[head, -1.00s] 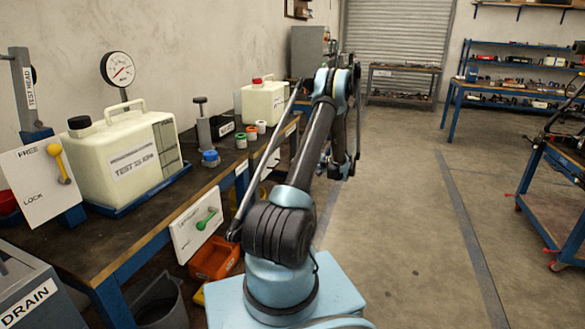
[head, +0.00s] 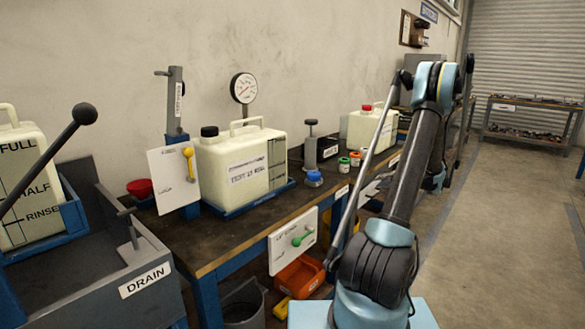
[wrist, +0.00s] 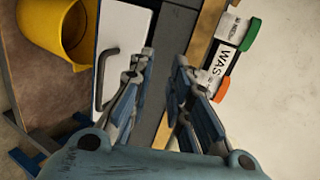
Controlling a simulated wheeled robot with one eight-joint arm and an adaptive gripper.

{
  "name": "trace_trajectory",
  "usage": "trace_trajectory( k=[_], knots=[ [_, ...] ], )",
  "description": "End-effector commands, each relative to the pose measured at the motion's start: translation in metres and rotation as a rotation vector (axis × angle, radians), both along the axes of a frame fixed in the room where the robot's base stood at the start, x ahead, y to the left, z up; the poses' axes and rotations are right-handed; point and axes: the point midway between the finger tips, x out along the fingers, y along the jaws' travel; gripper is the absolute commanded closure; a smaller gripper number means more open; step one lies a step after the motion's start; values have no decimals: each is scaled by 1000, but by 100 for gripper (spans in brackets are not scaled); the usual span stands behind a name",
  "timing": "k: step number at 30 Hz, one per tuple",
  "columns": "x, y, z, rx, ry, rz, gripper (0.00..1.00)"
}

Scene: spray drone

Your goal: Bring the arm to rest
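My arm (head: 414,160) stands at the right of the head view, raised from its pale blue base and bent over at the top. Its far end hangs down behind the upper link, so the fingers are hidden there. In the wrist view my gripper (wrist: 160,85) is open, with its two fingers apart and nothing visible between them. Beyond the fingers are a white panel with a dark handle (wrist: 110,70) on the left and jars with a green lid (wrist: 251,35) and an orange lid (wrist: 221,89) on the right.
The workbench (head: 245,222) along the wall carries a pale test tank (head: 240,165), a gauge (head: 244,88) and small jars. A grey drain sink (head: 90,270) is at left. A yellow bucket (wrist: 50,30) shows in the wrist view. Open floor (head: 500,230) lies to the right.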

Motion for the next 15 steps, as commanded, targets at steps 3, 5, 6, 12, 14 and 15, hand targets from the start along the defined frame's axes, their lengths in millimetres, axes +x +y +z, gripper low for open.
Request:
trace_trajectory(
  k=[3, 5, 6, 12, 14, 15],
  knots=[
    [-10, 28, 22, -45, 28, 24, 82],
    [-16, 41, 32, -70, 42, 36, 82],
    [-20, 49, 38, -87, 51, 43, 82],
    [-45, 90, 66, -169, 93, 79, 82],
    [-54, 102, 74, -194, 103, 91, 82],
    [-61, 110, 78, -211, 112, 99, 82]
  ],
)
